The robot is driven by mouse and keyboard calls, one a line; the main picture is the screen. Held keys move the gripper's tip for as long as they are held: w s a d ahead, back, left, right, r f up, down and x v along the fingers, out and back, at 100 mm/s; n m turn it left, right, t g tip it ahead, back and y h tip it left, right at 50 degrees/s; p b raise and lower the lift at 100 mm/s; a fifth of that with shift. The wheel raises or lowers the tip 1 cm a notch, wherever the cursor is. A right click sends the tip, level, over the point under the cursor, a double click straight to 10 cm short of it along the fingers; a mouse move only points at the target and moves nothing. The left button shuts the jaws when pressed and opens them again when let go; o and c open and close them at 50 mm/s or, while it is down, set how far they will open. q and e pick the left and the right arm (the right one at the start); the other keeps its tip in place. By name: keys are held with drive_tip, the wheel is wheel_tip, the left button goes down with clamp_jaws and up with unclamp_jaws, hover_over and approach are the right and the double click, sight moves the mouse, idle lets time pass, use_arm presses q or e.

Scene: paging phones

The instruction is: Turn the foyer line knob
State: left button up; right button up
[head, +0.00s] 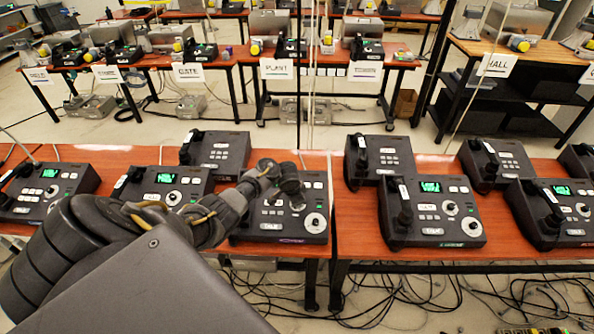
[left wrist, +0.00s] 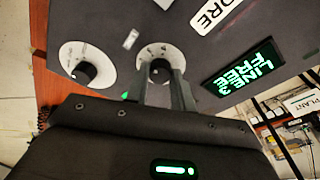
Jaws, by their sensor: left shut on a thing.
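The dark paging phone (head: 262,224) under my left gripper has two knobs with white dial faces. In the left wrist view one knob (left wrist: 157,72) sits between the fingers of my left gripper (left wrist: 160,84), which is shut on it. The other knob (left wrist: 82,73) stands free beside it; it also shows in the head view (head: 314,223). The phone's green screen (left wrist: 243,68) reads "LINE 3 FREE". A white label (left wrist: 215,12) ends in "ORE". In the head view my left gripper (head: 294,197) reaches over the phone and hides part of its panel. My right gripper is not in view.
More paging phones stand close by, one behind (head: 217,150) and one to the right (head: 432,212). A gap separates the two wooden tables. Behind, tables carry signs such as "PLANT" (head: 277,69) and "HALL" (head: 497,64). Cables lie on the floor.

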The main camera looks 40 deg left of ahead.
use_arm(q)
drive_tip(key=o, duration=1)
drive_tip(key=shift+s+r, duration=0.1)
drive_tip(key=shift+r, duration=0.4)
drive_tip(key=v, duration=0.9)
drive_tip(key=shift+s+r, duration=0.2)
drive_tip(key=shift+r, duration=0.15)
